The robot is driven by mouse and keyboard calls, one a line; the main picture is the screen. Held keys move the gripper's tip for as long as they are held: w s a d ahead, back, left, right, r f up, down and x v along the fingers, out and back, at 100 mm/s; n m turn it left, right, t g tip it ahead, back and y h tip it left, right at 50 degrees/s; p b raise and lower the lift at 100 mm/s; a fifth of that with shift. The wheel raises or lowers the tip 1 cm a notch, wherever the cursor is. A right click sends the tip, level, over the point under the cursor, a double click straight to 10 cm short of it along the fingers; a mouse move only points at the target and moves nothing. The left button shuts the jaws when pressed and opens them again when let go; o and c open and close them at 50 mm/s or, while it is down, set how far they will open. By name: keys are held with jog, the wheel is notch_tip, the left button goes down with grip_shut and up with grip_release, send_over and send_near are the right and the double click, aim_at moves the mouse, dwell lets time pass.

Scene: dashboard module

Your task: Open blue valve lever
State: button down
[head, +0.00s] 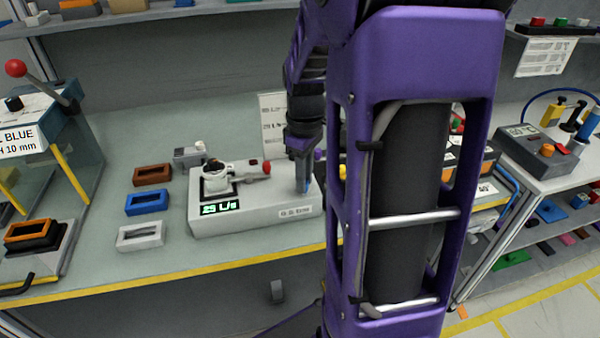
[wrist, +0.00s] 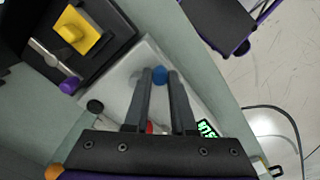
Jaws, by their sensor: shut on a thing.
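The blue valve lever's round blue knob (wrist: 160,75) sits between my fingertips in the wrist view. My gripper (wrist: 158,80) is shut on it. In the head view my gripper (head: 303,172) reaches down to the right end of a pale grey valve module (head: 255,213), and a bit of blue shows there. The lever's arm and its angle are mostly hidden by my fingers. The module's green digital readout (head: 220,208) seems to read 29 L/s.
Brown (head: 152,175), blue (head: 147,202) and white (head: 140,236) blocks lie left of the module on the bench. In the wrist view, a dark module with a yellow block (wrist: 80,35) and a purple-knobbed lever (wrist: 70,85) stands close by. My purple arm hides the bench's right part.

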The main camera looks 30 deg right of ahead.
aim_at(307, 181)
jog(key=shift+d+n, duration=0.3)
jog(key=shift+n, duration=0.5)
jog(key=c, duration=0.7)
grip_release()
jog(key=shift+s, duration=0.1)
jog(key=shift+c, duration=0.2)
notch_tip(307, 181, up, 18)
jog(key=p, duration=0.2)
jog(key=shift+f, duration=0.25)
